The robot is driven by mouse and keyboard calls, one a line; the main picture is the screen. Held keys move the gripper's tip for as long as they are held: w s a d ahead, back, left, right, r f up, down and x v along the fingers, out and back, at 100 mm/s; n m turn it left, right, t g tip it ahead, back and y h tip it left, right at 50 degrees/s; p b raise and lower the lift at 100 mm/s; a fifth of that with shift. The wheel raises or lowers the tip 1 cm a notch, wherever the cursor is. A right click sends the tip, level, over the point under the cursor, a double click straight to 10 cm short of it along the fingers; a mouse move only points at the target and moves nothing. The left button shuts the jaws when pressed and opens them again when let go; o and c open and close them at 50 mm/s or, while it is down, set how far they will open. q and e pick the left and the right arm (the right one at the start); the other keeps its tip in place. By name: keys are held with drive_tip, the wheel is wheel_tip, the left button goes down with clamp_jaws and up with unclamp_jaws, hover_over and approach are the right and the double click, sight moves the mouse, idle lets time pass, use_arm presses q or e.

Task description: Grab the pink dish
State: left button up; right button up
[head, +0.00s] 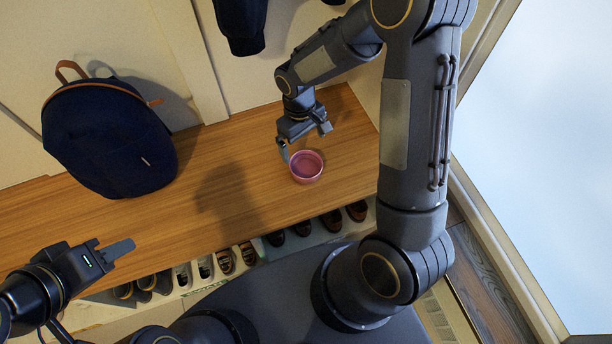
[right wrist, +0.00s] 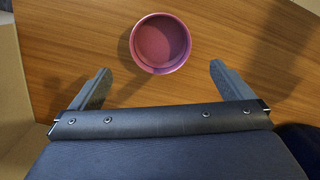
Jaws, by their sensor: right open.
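The pink dish (head: 306,167) is a small round bowl standing upright on the wooden bench top, near its right end. In the right wrist view the dish (right wrist: 160,43) lies just beyond the fingertips, centred between the two fingers' lines and apart from both. My right gripper (head: 305,142) is open and empty, just behind the dish in the head view. Its spread fingers also show in the right wrist view (right wrist: 160,70). My left gripper (head: 120,248) is at the lower left, in front of the bench and far from the dish; its finger spacing is unclear.
A dark blue backpack (head: 108,138) stands on the left part of the wooden bench (head: 235,180), against the wall. Several shoes (head: 225,261) sit in cubbies under the front edge. Dark clothing (head: 240,25) hangs above. The bench between backpack and dish is clear.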

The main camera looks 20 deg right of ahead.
sight(307, 172)
drive_tip(key=f+b, duration=0.1)
drive_tip(key=f, duration=0.2)
drive_tip(key=f+b, duration=0.1)
drive_tip(key=f, duration=0.2)
drive_tip(key=s+f, duration=0.1)
drive_tip(key=f, duration=0.2)
drive_tip(key=shift+s+d+f+b, duration=0.1)
drive_tip(key=shift+f+b, duration=0.3)
drive_tip(key=c, duration=1)
